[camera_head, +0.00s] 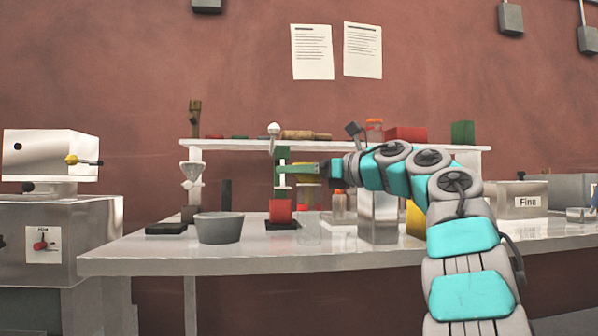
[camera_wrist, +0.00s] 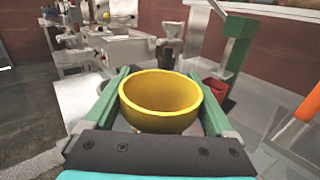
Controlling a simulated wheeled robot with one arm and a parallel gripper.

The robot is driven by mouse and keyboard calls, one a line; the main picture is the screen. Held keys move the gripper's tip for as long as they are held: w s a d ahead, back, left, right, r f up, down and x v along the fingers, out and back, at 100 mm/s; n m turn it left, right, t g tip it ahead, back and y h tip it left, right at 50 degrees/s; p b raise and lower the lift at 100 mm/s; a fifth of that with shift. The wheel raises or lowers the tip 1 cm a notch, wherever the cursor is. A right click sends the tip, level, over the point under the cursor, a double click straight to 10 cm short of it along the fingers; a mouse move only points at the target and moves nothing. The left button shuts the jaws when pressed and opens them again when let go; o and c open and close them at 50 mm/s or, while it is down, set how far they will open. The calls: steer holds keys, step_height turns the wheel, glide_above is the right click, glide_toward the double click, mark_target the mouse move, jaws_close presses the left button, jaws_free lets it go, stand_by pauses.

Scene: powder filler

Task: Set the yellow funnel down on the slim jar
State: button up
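The yellow funnel (camera_wrist: 160,103) sits between the two green fingers of my gripper (camera_wrist: 162,98) in the wrist view, its open rim facing up. The fingers touch its sides. In the head view my gripper (camera_head: 300,169) reaches left over the table, with the funnel (camera_head: 308,180) partly hidden by a finger. A clear slim jar (camera_head: 308,230), faint against the table, stands on the table below the funnel; a gap seems to show between them. I cannot tell whether they line up in depth. In the wrist view the jar is not clearly visible under the funnel.
A green stand (camera_head: 282,172) with a red cup (camera_head: 280,212) is close left of my gripper. A grey bowl (camera_head: 219,228) stands farther left. A small bottle with an orange top (camera_head: 339,206) and a metallic box (camera_head: 379,218) stand to the right. A white shelf (camera_head: 240,144) runs behind.

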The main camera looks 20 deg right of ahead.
steer(key=shift+o, duration=0.6)
